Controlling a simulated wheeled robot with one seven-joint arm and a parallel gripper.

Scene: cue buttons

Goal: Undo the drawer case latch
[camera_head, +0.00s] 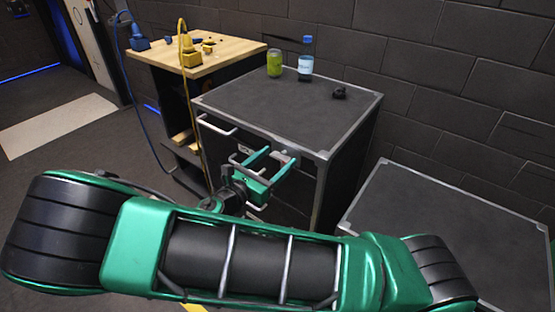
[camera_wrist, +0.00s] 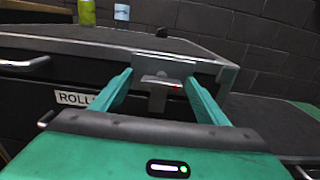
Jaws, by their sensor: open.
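The drawer case (camera_head: 290,105) is a dark cabinet with grey metal edges and a flat top. Its latch (camera_wrist: 158,92) is a small grey T-shaped piece with a red spot, on the front just below the top edge near the right corner. My gripper (camera_head: 281,157) is in front of the upper right of the case front. In the wrist view my gripper (camera_wrist: 160,76) is open, with one green finger on each side of the latch. Nothing is seen held. I cannot tell how close the fingertips are to the case front.
A green jar (camera_head: 274,64), a bottle (camera_head: 306,66) and a small dark object (camera_head: 339,92) stand on the case. A drawer handle (camera_head: 217,126) is at the front left. A wooden-topped bench (camera_head: 225,55) stands left, a lower dark case (camera_head: 440,225) right. A block wall is behind.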

